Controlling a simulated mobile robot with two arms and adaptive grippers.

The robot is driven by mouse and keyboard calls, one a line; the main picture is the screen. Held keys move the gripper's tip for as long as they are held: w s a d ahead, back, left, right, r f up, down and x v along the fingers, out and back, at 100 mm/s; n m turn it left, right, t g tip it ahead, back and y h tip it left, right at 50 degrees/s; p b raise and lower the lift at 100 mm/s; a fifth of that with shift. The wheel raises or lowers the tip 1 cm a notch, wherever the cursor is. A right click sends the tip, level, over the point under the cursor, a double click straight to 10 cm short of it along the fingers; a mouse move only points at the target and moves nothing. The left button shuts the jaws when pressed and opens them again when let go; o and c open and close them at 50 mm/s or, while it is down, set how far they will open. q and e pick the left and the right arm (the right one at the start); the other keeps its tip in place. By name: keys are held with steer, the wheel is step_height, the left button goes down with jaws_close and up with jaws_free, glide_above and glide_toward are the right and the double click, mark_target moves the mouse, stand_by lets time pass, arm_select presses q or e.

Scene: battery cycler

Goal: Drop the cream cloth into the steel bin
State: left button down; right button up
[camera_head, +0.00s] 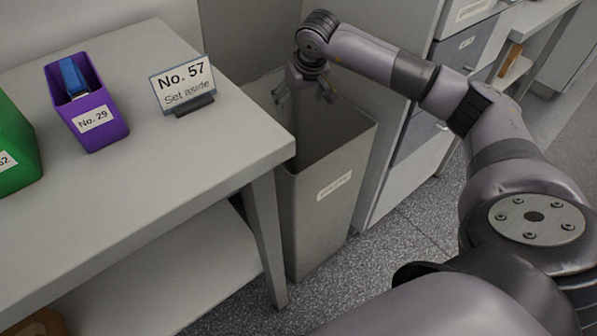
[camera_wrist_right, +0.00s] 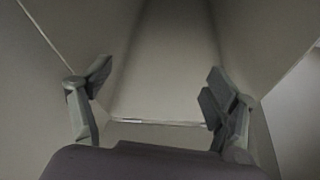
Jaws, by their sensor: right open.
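The steel bin (camera_head: 322,225) is a tall grey open-topped container with a small label. It stands on the floor between the table and the grey cabinet. My right gripper (camera_head: 305,94) is over the back part of the bin's opening, pointing down, with its fingers spread. In the right wrist view the open fingers (camera_wrist_right: 158,82) have nothing between them, and the bin's inner walls (camera_wrist_right: 172,50) fill the view beyond. A thin bright line shows low between the fingers; I cannot tell what it is. I cannot make out the cream cloth in either view. My left gripper is not in view.
The grey table (camera_head: 160,190) at left bears a purple bin (camera_head: 105,128) holding a blue item, a green bin (camera_head: 15,145) and a "No. 57 Set aside" sign (camera_head: 184,85). The table's corner is close to the bin. A drawer cabinet (camera_head: 390,175) stands right of it.

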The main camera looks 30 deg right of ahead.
steer(key=v, duration=1.1)
steer(key=shift+r, duration=0.35)
steer(key=shift+s, duration=0.15)
